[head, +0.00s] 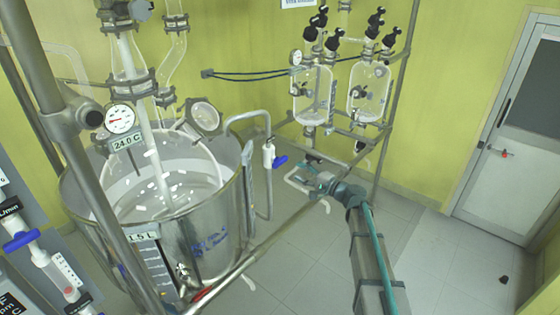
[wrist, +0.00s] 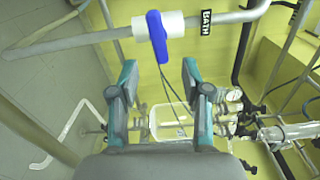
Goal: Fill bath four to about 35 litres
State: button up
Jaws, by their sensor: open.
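A steel bath (head: 215,215) stands at left around a round glass reactor vessel (head: 150,190). A tag (head: 143,236) on its front reads about 1.5 L; no bath number is legible. A bent filling pipe (head: 246,114) rises beside the bath and carries a white valve with a blue handle (head: 280,161). In the wrist view the blue handle (wrist: 157,38) crosses the white valve body (wrist: 176,23), beside a BATH label (wrist: 206,22). My gripper (head: 312,181) is right of the valve and apart from it. In the wrist view my gripper (wrist: 159,72) is open and empty, facing the handle.
Another blue handle (head: 20,240) sits on a panel at lower left. A dial gauge (head: 120,119) and 24.0 C tag (head: 127,141) are by the reactor. Two smaller glass vessels (head: 313,95) hang on a frame behind my gripper. A steel rail crosses the front; the floor at right is mostly clear.

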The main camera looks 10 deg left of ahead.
aim_at(282, 164)
jog(key=shift+n, duration=0.9)
jog(key=p+x, duration=0.4)
jog(key=x, duration=0.6)
jog(key=shift+w+a+f+p, duration=0.1)
jog(key=shift+w+a+p, duration=0.15)
jog(key=shift+w+p, duration=0.15)
grip_shut()
jog(key=shift+f+b, duration=0.15)
jog(key=shift+b, duration=0.2)
